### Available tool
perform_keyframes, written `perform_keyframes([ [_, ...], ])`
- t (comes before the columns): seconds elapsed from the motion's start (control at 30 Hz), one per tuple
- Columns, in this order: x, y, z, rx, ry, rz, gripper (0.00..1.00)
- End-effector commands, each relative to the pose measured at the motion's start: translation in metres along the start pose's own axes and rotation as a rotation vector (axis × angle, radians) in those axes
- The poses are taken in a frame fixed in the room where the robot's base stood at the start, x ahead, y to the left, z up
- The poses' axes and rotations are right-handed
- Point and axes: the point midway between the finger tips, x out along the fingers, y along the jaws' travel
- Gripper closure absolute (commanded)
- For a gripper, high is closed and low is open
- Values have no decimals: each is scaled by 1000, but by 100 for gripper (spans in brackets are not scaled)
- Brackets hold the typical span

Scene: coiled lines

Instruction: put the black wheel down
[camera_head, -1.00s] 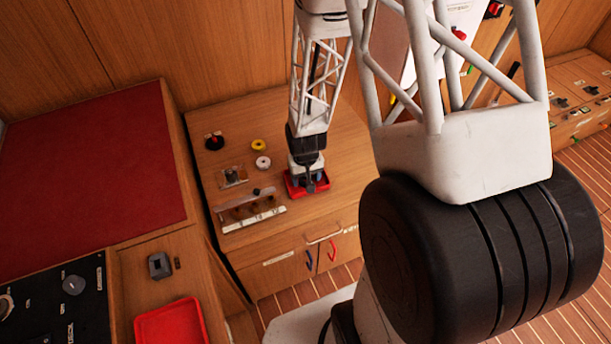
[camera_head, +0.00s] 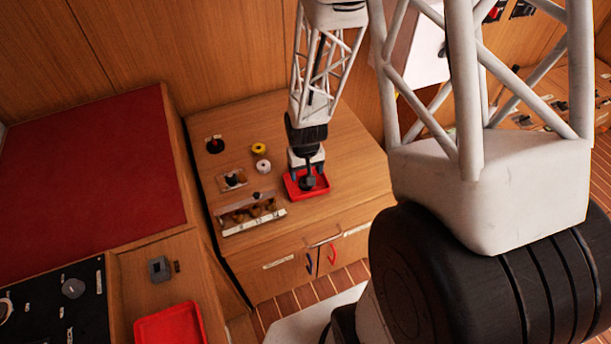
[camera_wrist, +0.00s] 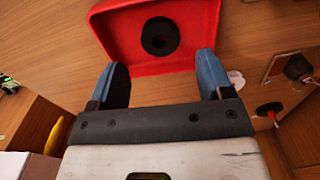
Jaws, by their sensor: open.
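The black wheel (camera_wrist: 160,36) lies in the red tray (camera_wrist: 122,57), in the wrist view at the top centre. In the head view the red tray (camera_head: 325,186) sits on the wooden counter under my gripper (camera_head: 307,176), which hides most of the inside. My gripper (camera_wrist: 164,85) is open in the wrist view, its two blue-padded fingers apart and empty. The wheel shows beyond and between the fingertips, clear of both.
A yellow ring (camera_head: 258,148) and a white ring (camera_head: 263,166) lie left of the tray. A holder rack (camera_head: 252,214) stands near the counter's front left. A second red tray (camera_head: 170,325) is at the lower left. Large arm links of mine cover the right side.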

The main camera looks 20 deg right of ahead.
Motion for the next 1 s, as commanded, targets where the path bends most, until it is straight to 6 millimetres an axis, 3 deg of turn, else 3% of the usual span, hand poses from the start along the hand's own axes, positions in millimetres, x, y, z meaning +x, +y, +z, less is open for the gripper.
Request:
perform_keyframes([
  [0.5, -64, 0, 0, 0, 1, 0, 27],
  [1.0, -75, 0, 0, 0, -1, 0, 27],
])
